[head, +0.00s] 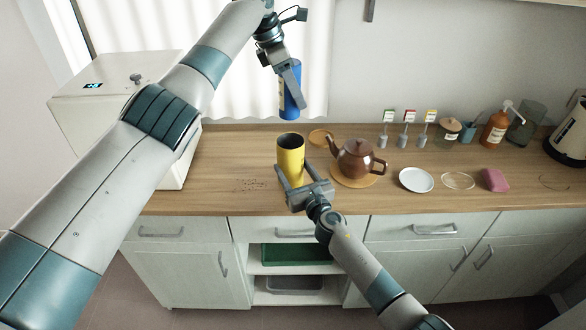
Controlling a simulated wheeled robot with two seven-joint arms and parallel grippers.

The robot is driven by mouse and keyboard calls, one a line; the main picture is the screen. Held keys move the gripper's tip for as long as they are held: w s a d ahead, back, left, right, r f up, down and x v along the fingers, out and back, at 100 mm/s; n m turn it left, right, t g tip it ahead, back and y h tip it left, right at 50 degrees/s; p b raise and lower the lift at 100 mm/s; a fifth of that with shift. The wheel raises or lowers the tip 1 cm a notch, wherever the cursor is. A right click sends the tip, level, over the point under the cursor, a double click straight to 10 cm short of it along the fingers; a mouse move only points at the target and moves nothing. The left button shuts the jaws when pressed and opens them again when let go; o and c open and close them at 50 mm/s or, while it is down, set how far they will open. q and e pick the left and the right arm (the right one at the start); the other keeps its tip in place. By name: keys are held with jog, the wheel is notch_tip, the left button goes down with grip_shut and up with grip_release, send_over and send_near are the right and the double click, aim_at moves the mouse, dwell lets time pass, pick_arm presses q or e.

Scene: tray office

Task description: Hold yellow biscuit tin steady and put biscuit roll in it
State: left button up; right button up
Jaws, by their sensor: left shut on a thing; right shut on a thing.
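The yellow biscuit tin (291,162) stands upright on the wooden counter, with its dark open mouth facing up. My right gripper (302,183) is shut around the lower part of the tin from the front. The biscuit roll, a blue cylinder (290,104), hangs upright in the air above the tin. My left gripper (291,84) is shut on the roll from above, and its fingers hide part of it. In the picture a gap shows between the roll's lower end and the tin's rim.
A brown teapot (357,158) stands on a round mat (350,181) close to the right of the tin. A white plate (416,180), a pink cloth-like item (494,180) and a soap bottle (495,126) are farther right. Dark crumbs (250,185) lie left of the tin on otherwise clear counter.

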pick_arm(q)
jog(key=shift+f, duration=5.5)
jog(key=o, duration=1.3)
jog(key=shift+c, duration=0.2)
jog(key=v, duration=1.2)
pick_arm(e)
jog(key=o, duration=1.2)
jog(key=shift+s, duration=0.1)
